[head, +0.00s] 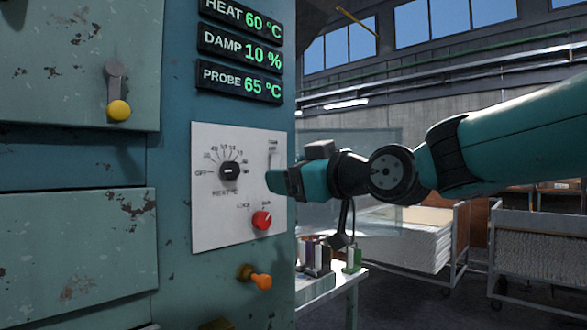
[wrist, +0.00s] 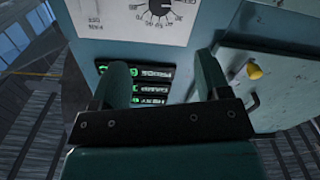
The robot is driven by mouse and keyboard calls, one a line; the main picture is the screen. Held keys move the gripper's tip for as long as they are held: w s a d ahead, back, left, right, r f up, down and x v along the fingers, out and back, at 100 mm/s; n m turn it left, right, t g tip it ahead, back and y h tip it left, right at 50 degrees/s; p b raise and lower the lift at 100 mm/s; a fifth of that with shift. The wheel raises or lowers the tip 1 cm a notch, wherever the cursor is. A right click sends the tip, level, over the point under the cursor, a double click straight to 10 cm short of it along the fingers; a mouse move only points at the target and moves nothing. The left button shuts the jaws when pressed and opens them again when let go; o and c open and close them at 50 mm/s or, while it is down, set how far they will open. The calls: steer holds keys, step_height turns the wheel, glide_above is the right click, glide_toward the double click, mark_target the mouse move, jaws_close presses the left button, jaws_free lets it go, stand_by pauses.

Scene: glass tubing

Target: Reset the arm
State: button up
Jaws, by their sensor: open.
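My arm reaches in from the right in the head view. My gripper (head: 278,181) is beside the white control panel (head: 215,235), near its right edge; I cannot tell whether it touches. In the wrist view my gripper (wrist: 160,80) shows two separated fingers with nothing between them. The panel has a black heat dial (head: 229,171) and a red knob (head: 262,220) below it. The panel and dial also show upside down at the top of the wrist view (wrist: 125,20). Part of the panel's upper right is close behind my gripper.
The blue cabinet (head: 175,215) fills the left, with readouts (head: 241,45) of heat 60, damp 10 and probe 65. A yellow-knobbed lever (head: 118,108) and an orange knob (head: 262,281) stick out. A bench (head: 345,285) and carts (head: 540,250) stand behind.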

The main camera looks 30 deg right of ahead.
stand_by(0.4)
steer(key=s+a+f+g+y, duration=0.1)
steer(key=s+a+f+g, duration=0.3)
steer(key=f, duration=0.4)
steer(key=s+a+f+g, duration=0.3)
steer(key=a+f+g, duration=0.2)
steer(key=f, duration=0.2)
steer(key=s+a+f+g+h, duration=0.2)
steer(key=s+f+g, duration=0.6)
steer(key=s+f, duration=0.45)
step_height(320, 180, up, 18)
steer(key=s+p, duration=0.2)
steer(key=p, duration=1.4)
steer(key=shift+s+d+f, duration=0.25)
steer(key=shift+s+d, duration=0.15)
steer(key=shift+d, duration=0.05)
